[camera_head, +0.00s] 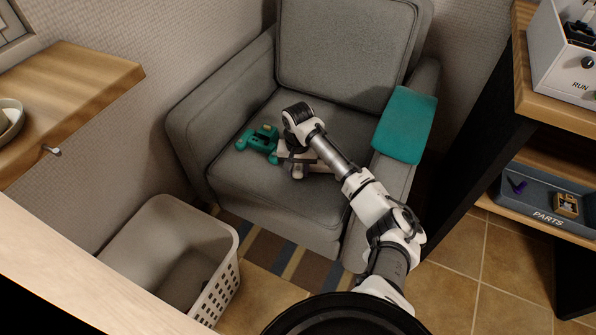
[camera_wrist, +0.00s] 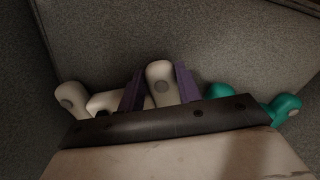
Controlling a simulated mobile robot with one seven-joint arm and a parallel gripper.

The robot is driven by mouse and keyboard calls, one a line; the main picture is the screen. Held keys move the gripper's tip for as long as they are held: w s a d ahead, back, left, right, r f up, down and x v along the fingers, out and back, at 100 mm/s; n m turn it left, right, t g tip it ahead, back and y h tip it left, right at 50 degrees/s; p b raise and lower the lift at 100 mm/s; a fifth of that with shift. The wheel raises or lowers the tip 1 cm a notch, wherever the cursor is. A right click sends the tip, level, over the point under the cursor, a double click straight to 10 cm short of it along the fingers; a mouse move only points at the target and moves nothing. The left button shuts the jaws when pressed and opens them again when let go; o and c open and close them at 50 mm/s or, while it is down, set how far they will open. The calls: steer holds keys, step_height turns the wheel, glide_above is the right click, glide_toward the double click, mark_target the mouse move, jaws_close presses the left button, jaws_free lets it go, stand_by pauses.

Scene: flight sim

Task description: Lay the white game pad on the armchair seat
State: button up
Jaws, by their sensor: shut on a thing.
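The white game pad (camera_head: 320,167) is at the middle of the grey armchair seat (camera_head: 245,177), partly hidden under my wrist. My gripper (camera_wrist: 160,72) is shut on the white game pad, with a pale grip of the pad (camera_wrist: 162,84) between its two purple fingers in the wrist view. The pad is low over or touching the seat; I cannot tell which. A teal game pad (camera_head: 258,141) lies on the seat just left of the white one. It also shows at the right in the wrist view (camera_wrist: 286,106).
A teal cloth (camera_head: 405,124) covers the right armrest. A pale laundry basket (camera_head: 170,240) stands at the front left. A wooden shelf unit with a blue PARTS tray (camera_head: 547,217) is at the right. The front left of the seat is clear.

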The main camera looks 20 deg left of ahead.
steer(key=shift+f, duration=0.5)
steer(key=o, duration=1.1)
step_height(320, 180, up, 12)
steer(key=p, duration=0.1)
